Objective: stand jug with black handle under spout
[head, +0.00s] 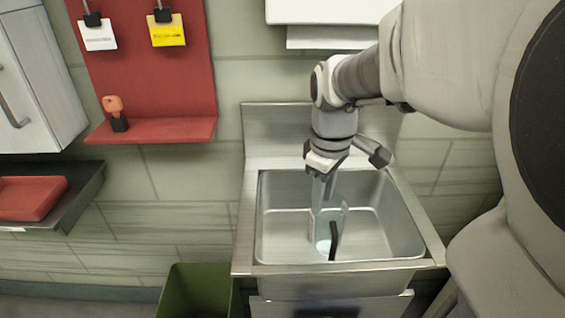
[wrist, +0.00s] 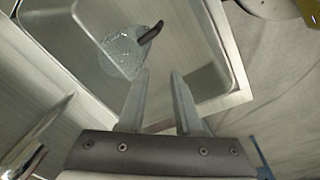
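A clear jug with a black handle stands in the sink basin; in the head view the jug (head: 323,246) is partly behind my gripper, and its black handle (head: 333,240) faces the front. In the wrist view the jug (wrist: 122,58) lies beyond and left of my fingertips, its handle (wrist: 152,32) pointing up and right. My gripper (head: 318,205) points down over the basin; in the wrist view its two fingers (wrist: 160,72) are apart with nothing between them. A shiny metal piece (wrist: 24,155), perhaps the spout, shows at lower left; I cannot identify the spout in the head view.
The steel sink (head: 244,205) has raised rims around the basin. A green bin (head: 195,290) stands on the floor at its left. A red wall panel (head: 150,60) with a ledge and a dark shelf with a red tray (head: 30,197) are further left.

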